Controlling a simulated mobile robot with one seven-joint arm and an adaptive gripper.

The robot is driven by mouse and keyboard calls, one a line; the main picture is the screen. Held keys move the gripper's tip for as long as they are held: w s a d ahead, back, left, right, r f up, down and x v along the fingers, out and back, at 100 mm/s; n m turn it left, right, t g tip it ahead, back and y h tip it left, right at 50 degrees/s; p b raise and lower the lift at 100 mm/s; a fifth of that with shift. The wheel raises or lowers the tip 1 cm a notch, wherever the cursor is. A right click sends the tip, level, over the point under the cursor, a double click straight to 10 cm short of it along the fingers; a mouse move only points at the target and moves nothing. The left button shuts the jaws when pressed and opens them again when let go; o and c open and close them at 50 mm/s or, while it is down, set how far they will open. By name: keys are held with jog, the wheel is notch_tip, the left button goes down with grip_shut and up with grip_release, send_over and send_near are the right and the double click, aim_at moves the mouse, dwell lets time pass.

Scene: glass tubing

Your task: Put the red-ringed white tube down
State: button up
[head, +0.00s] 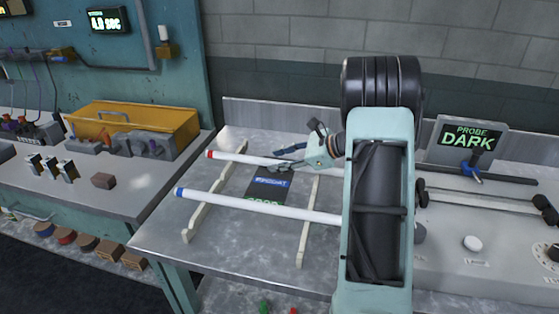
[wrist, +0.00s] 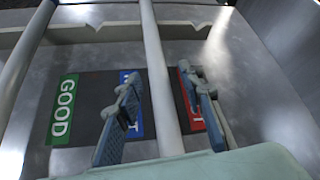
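The red-ringed white tube (head: 245,158) lies roughly level across the far part of a pale two-rail rack (head: 205,212), its red end to the left. In the wrist view the white tube (wrist: 160,75) runs between the two fingers of my gripper (wrist: 160,95). My gripper (head: 292,158) is open around it, with a narrow gap on each side. Whether the tube bears on the rails or sits in a notch, I cannot tell. The tube's right part is hidden behind my arm.
A blue-ringed white tube (head: 260,206) lies across the rack nearer the front. Between the rails is a dark mat (head: 267,190) with green, blue and red labels. A "PROBE DARK" display (head: 468,140) stands right. A yellow box (head: 135,122) is on the left bench.

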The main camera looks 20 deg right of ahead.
jog(key=v, duration=1.2)
jog(key=shift+r, duration=0.2)
